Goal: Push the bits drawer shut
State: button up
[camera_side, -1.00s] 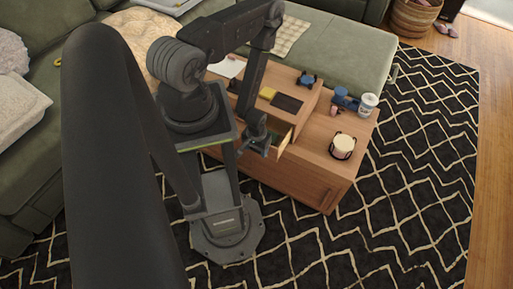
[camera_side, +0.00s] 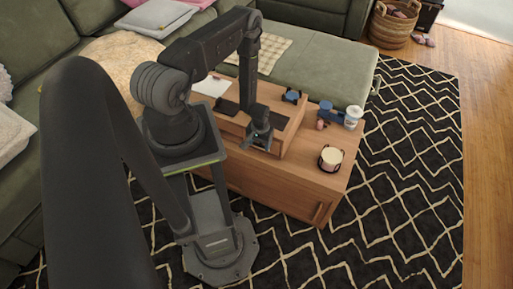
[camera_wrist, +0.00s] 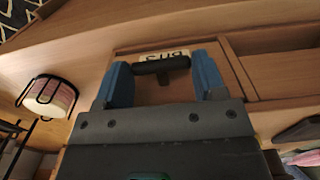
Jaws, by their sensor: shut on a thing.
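The bits drawer (camera_wrist: 152,92) shows in the wrist view as a wooden front with an upside-down "BITS" label (camera_wrist: 176,53) and a black bar handle (camera_wrist: 161,65). My gripper (camera_wrist: 162,74) has its two blue fingers at either end of this handle and is shut on it. In the side view my gripper (camera_side: 257,140) is at the front of the small wooden drawer box (camera_side: 287,131) and hides most of the drawer front. No open drawer interior shows there. The wrist view does not make clear whether the front is fully flush.
The box stands on a low wooden cabinet (camera_side: 290,185). A candle in a black wire holder (camera_side: 330,158), a white tub (camera_side: 353,117) and a blue object (camera_side: 328,112) stand right of it. A green sofa (camera_side: 320,62) is behind. Patterned rug (camera_side: 400,150) lies in front.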

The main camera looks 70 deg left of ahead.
jog(key=shift+w+a, duration=0.2)
jog(key=shift+a, duration=0.05)
jog(key=o, duration=1.3)
jog(key=shift+d, duration=0.1)
jog(key=shift+r, duration=0.15)
notch_tip(320, 180, up, 14)
jog(key=shift+s+f, duration=0.1)
jog(key=shift+f, duration=0.1)
